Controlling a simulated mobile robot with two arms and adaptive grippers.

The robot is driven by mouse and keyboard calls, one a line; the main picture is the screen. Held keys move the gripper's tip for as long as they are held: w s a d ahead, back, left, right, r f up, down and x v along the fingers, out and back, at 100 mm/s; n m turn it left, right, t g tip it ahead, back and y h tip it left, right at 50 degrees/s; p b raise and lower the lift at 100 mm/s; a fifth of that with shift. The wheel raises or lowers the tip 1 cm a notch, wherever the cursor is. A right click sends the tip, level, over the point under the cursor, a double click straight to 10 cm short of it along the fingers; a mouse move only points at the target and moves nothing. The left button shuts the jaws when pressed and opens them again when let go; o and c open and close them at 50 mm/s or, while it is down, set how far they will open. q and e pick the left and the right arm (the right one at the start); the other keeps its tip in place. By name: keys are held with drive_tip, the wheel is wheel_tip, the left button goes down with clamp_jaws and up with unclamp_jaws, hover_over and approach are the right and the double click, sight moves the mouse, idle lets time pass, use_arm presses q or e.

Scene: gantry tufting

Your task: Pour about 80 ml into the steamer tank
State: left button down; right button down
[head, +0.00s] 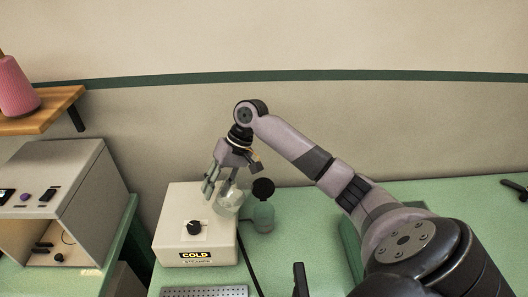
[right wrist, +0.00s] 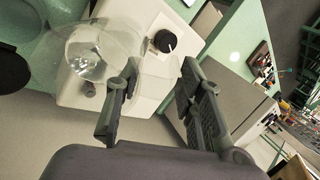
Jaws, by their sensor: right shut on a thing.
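My right gripper (head: 231,180) is shut on a clear vessel (head: 230,203), held over the right part of the cream steamer (head: 196,228). In the right wrist view the vessel (right wrist: 95,52) shows between and beyond the fingers of the gripper (right wrist: 158,92). It looks tilted; its liquid level and any stream cannot be told. The steamer carries a black knob and a "COLD STEAMER" label, and also shows in the right wrist view (right wrist: 140,95). A green rounded container (head: 263,217) with a black top stands just right of the steamer. The tank opening cannot be made out. My left gripper is not in view.
A grey machine (head: 75,185) stands on the left under a wooden shelf (head: 40,112) with a pink cone (head: 15,88). A perforated metal tray (head: 205,292) lies in front of the steamer. A black cable runs down beside it. The green table (head: 460,200) is mostly clear at right.

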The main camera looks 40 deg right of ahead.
sight(221, 194)
drive_tip(key=shift+s+d+y, duration=0.15)
drive_tip(key=shift+d+y, duration=0.65)
drive_tip(key=shift+d, duration=0.05)
drive_tip(key=shift+d+f+t+y+b, duration=0.2)
drive_tip(key=shift+t+y+b, duration=0.1)
drive_tip(key=shift+b, duration=0.25)
drive_tip(key=shift+s+d+r+y+b, duration=0.1)
drive_tip(key=shift+d+y+b, duration=0.2)
drive_tip(key=shift+b, duration=0.4)
drive_tip(key=shift+s+d+t+y+b, duration=0.1)
drive_tip(key=shift+d+t+y+b, duration=0.4)
drive_tip(key=shift+b, duration=1.25)
drive_tip(key=shift+d, duration=0.1)
drive_tip(key=shift+d+y+b, duration=0.1)
drive_tip(key=shift+y+b, duration=0.2)
drive_tip(key=shift+s+b, duration=0.1)
drive_tip(key=shift+b, duration=0.25)
drive_tip(key=shift+s+d+f+y+b, duration=0.1)
drive_tip(key=shift+d+f+y+b, duration=0.1)
drive_tip(key=shift+y+b, duration=0.95)
